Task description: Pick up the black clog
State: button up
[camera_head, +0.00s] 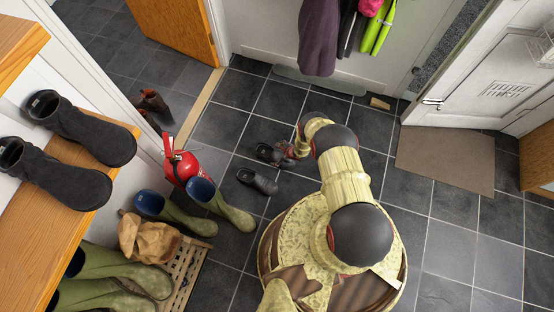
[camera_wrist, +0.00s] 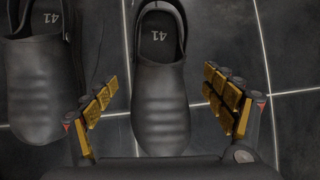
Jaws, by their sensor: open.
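A black clog (camera_wrist: 160,85) marked 41 lies on the dark tiles in the wrist view, its toe toward the bottom of the picture. It sits between the spread fingers of my gripper (camera_wrist: 166,100), with a gap on each side. My gripper is open and holds nothing. A second black clog (camera_wrist: 33,85), also marked 41, lies to the left, outside the left finger. In the head view one clog (camera_head: 257,181) shows clearly on the floor. The other is partly hidden by my gripper (camera_head: 287,154) beside it.
A red fire extinguisher (camera_head: 182,165) and green wellies (camera_head: 230,209) stand left of the clogs. Black boots (camera_head: 80,130) sit on a wooden shelf (camera_head: 100,222). Open tiles lie beyond, toward the hanging coats (camera_head: 319,38).

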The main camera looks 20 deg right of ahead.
aim_at(268, 154)
jog(key=shift+b+x, duration=0.75)
jog(key=shift+x, duration=0.8)
jog(key=shift+c, duration=0.9)
jog(key=shift+s, duration=0.1)
jog(key=c, duration=1.1)
jog(key=shift+c, duration=0.5)
